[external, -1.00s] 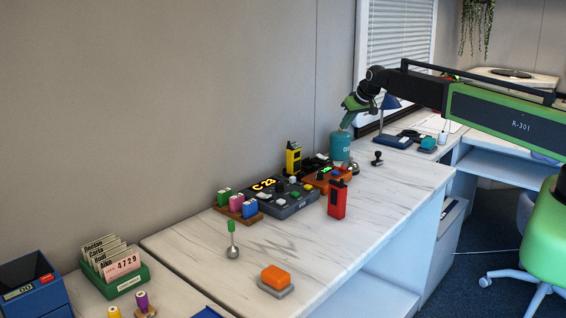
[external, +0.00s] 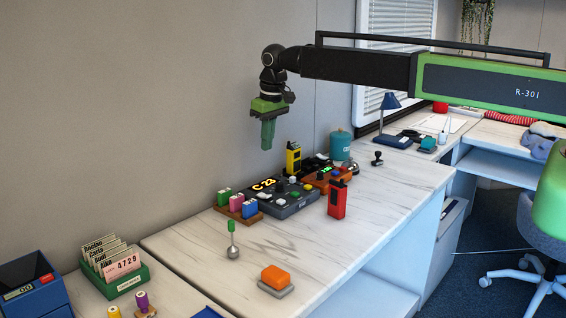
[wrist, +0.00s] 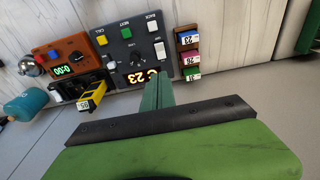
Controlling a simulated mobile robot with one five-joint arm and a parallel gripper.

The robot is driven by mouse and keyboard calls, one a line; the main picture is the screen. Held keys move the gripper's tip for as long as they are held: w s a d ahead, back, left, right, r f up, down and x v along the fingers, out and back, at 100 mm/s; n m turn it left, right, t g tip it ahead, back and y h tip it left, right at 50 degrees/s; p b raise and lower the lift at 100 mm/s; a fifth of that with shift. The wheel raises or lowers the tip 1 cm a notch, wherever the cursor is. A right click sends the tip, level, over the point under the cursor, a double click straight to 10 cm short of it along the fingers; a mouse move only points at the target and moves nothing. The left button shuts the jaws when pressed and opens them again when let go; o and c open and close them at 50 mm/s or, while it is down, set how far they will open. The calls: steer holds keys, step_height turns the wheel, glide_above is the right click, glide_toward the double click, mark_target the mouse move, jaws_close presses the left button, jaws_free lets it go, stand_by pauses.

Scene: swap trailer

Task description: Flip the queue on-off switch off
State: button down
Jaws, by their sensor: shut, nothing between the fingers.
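The queue console is a dark grey box (external: 291,209) on the marble counter, with an orange lit display reading C 23. In the wrist view the console (wrist: 119,71) appears upside down, with a yellow, a green and white buttons, a knob and a white rocker (wrist: 159,50). I cannot read whether this rocker is the on-off switch or its position. My gripper (external: 267,146) points down in the air above the back of the console, touching nothing. Its green fingers (wrist: 157,92) are shut and empty, and cover part of the console's display edge in the wrist view.
An orange timer box (external: 318,182), a yellow radio (external: 293,159) and a teal canister (external: 340,147) stand right of the console. A red radio (external: 337,199) stands in front. The front counter is mostly clear.

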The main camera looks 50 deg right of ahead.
steer(key=b, duration=1.1)
glide_above(266, 195)
steer(key=f, duration=1.1)
steer(key=shift+w+a, duration=0.1)
steer(key=shift+w, duration=0.1)
steer(key=shift+s+f+b, duration=0.3)
steer(key=shift+f+b, duration=0.3)
steer(key=shift+f, duration=0.05)
steer(key=shift+s+f+b, duration=0.25)
steer(key=shift+f+b, duration=0.35)
steer(key=shift+s+f, duration=0.1)
steer(key=shift+s, duration=0.05)
